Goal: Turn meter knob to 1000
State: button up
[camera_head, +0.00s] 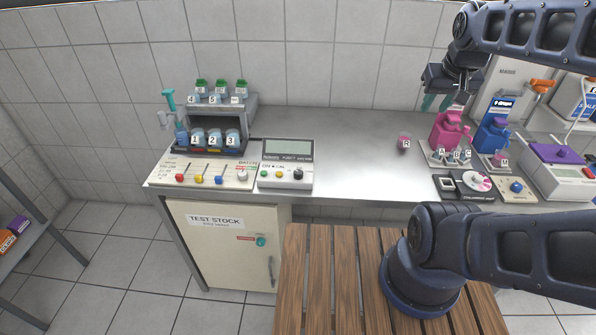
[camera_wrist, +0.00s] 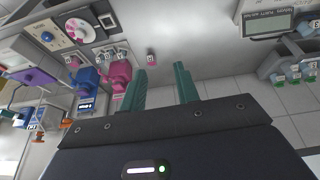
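The meter (camera_head: 287,163) is a white and dark box with a grey display, standing on the steel counter at left of centre. Its black knob (camera_head: 298,173) is on the lower right of its front panel, beside a yellow and a green button. The knob's scale is too small to read. The meter also shows upside down at the top right of the wrist view (camera_wrist: 266,24), where its knob is out of frame. My gripper (camera_head: 437,102) has green fingers and hangs over the right part of the counter, far from the meter. The fingers (camera_wrist: 161,72) are apart and empty.
A slider panel (camera_head: 203,173) and a bottle rack (camera_head: 248,112) stand left of the meter. Pink (camera_head: 447,131) and blue (camera_head: 490,136) bottles and a dial device (camera_head: 476,181) stand at right. A small pink-topped vial (camera_head: 404,143) stands alone. The counter's middle (camera_head: 355,150) is clear.

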jog(key=o, duration=0.3)
jog(key=w+a+f+n, duration=0.1)
jog(key=w+a+n, duration=0.1)
jog(key=w+a+f+n+g, duration=0.1)
jog(key=w+a+n, duration=0.1)
jog(key=a, duration=0.1)
jog(key=w+a+f+n, duration=0.1)
jog(key=w+a+n, duration=0.1)
jog(key=n, duration=0.1)
jog(key=shift+w+a+f, duration=0.15)
jog(key=shift+a+f, duration=0.05)
jog(key=shift+a, duration=0.15)
jog(key=shift+o, duration=0.2)
jog(key=n+g, duration=0.4)
jog(key=n, duration=1.4)
send_near(298, 172)
notch_tip(298, 172, down, 9)
jog(key=shift+r, duration=0.1)
jog(key=c, duration=1)
